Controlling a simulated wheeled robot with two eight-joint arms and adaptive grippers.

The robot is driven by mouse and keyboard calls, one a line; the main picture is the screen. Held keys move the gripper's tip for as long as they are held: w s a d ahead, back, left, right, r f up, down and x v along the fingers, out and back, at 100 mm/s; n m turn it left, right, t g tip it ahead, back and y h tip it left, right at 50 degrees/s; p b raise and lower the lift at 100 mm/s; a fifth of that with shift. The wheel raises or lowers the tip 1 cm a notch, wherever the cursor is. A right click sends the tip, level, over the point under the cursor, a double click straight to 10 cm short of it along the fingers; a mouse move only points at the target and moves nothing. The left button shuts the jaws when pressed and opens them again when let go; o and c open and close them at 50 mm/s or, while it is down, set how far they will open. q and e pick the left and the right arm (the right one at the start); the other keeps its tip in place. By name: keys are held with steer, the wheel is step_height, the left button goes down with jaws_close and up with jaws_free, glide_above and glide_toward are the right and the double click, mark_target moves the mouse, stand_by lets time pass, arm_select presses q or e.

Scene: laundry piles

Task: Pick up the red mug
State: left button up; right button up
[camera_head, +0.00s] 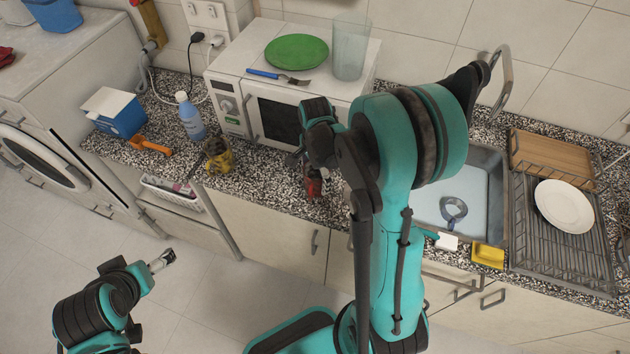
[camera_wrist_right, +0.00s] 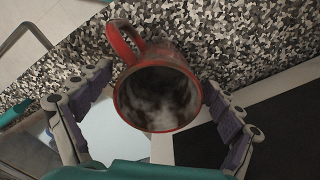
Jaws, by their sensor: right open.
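The red mug (camera_head: 314,184) stands on the speckled counter in front of the microwave, partly hidden by my right arm. In the right wrist view the mug (camera_wrist_right: 124,52) shows its open mouth, its dark stained inside and its handle pointing up and left. My right gripper (camera_wrist_right: 157,82) is open, with one finger on each side of the mug; I cannot tell if either touches it. In the head view my right gripper (camera_head: 308,158) is just above and beside the mug. My left gripper (camera_head: 162,260) is away over the floor, its jaws too small to read.
The microwave (camera_head: 262,75) stands behind, with a green plate (camera_head: 296,51), a fork and a clear glass (camera_head: 350,46) on top. The sink (camera_head: 488,160) and dish rack (camera_head: 530,235) are right.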

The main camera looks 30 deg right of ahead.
steer(key=shift+d+f, duration=0.1)
steer(key=shift+f, duration=0.6)
steer(key=shift+r, duration=0.1)
steer(key=c, duration=1.5)
